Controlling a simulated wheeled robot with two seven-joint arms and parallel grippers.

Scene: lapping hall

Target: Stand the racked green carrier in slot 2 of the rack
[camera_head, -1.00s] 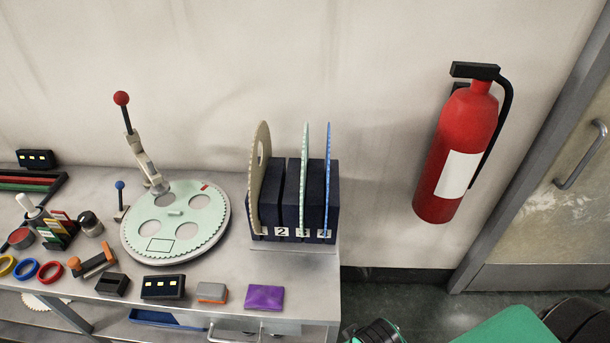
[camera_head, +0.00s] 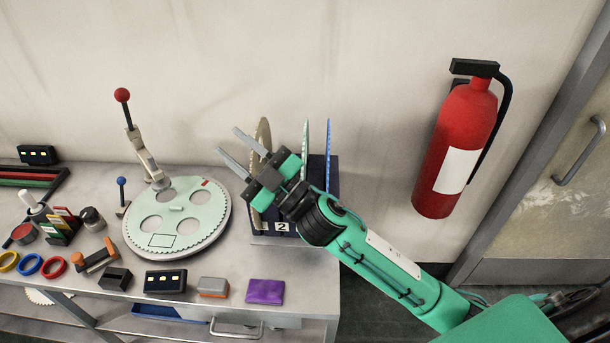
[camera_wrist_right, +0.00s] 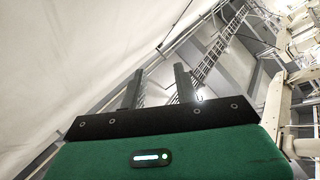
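The dark blue rack (camera_head: 333,185) stands at the right end of the bench. The pale green carrier (camera_head: 306,138) stands upright in it, left of a blue carrier (camera_head: 328,140); a beige carrier (camera_head: 263,130) stands at the left end. The "2" label shows between the beige and green carriers. My arm hides the rack's middle and its other labels. My right gripper (camera_head: 229,141) is in front of and above the rack, fingers apart and empty, pointing up and left. The right wrist view also shows both fingers (camera_wrist_right: 160,70) apart with nothing between. My left gripper is out of view.
Another pale green toothed disc (camera_head: 187,226) with holes lies flat left of the rack, beside a red-knobbed lever (camera_head: 123,97). A purple block (camera_head: 266,291) and small boxes line the front edge. A fire extinguisher (camera_head: 455,150) hangs at right.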

